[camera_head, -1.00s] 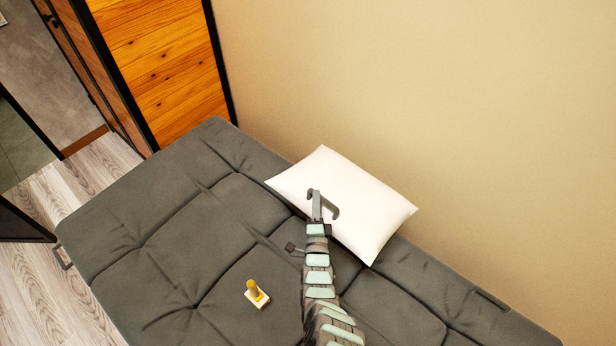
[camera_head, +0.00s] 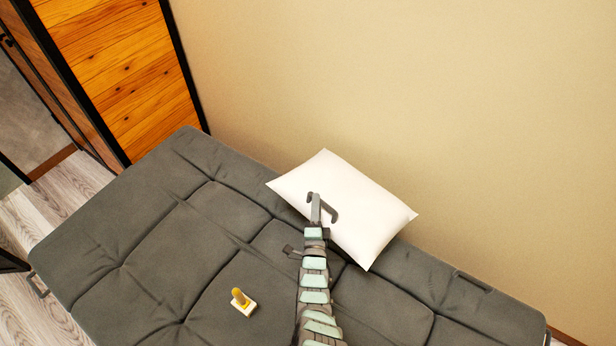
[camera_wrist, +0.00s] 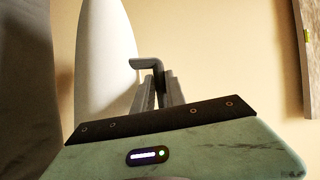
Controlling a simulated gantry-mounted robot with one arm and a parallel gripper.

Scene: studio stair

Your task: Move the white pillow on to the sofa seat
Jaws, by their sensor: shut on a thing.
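The white pillow (camera_head: 355,205) shows in the head view over the wall-side edge of the dark grey sofa (camera_head: 140,240). My gripper (camera_head: 322,205) reaches up to the pillow's lower left part and is shut on it. In the wrist view the pillow (camera_wrist: 108,50) stands nearly edge-on to the left of my gripper (camera_wrist: 152,80). The exact grip is partly hidden there. I cannot tell whether the pillow touches the sofa or hangs just above it.
A small white and yellow object (camera_head: 243,301) lies on the sofa, left of my arm. A plain beige wall (camera_head: 450,110) runs behind the sofa. A wooden cabinet (camera_head: 120,65) stands at the upper left. The sofa's left part is clear.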

